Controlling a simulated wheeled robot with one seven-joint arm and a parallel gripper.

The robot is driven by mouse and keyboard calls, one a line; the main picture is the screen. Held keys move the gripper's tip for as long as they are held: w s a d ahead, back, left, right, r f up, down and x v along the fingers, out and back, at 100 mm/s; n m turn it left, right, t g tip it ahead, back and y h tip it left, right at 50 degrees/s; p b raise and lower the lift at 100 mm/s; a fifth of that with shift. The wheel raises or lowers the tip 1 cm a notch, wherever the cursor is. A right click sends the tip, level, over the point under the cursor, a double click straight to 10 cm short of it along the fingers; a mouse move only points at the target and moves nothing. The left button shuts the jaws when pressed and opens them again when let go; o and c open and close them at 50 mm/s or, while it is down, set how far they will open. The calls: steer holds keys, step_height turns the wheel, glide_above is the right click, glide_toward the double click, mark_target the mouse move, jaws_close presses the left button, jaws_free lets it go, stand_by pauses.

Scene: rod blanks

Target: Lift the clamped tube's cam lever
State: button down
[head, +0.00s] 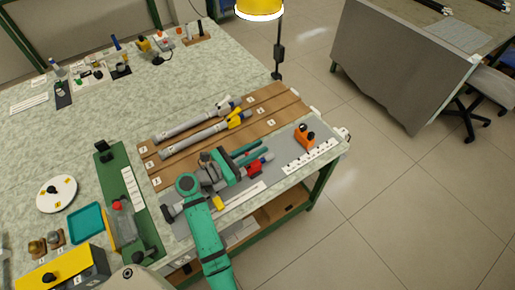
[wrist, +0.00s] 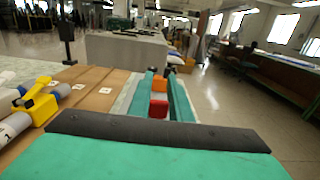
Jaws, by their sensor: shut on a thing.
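The clamped tube lies along the front of the grey plate (head: 285,155) in the head view, mostly hidden under my teal arm. A red cam lever (head: 255,168) shows beside my fingers, near the tube's right end. My gripper (head: 264,148) reaches right over the plate, low at the tube. In the wrist view my two teal fingers (wrist: 162,98) stand either side of the red lever (wrist: 158,108), and they are shut on it. How far the lever is raised is hard to tell.
Two grey tubes, one with a yellow clamp (head: 235,118), lie on brown boards (head: 285,98) behind my gripper. An orange block with a black knob (head: 304,137) stands to the right. A green fixture (head: 135,205) stands left. Floor lies beyond the bench's right edge.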

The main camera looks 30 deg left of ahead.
steer(key=shift+a+r, duration=0.15)
steer(key=shift+r, duration=0.05)
stand_by(0.7)
steer(key=c, duration=1.6)
jaws_free()
steer(key=v, duration=1.1)
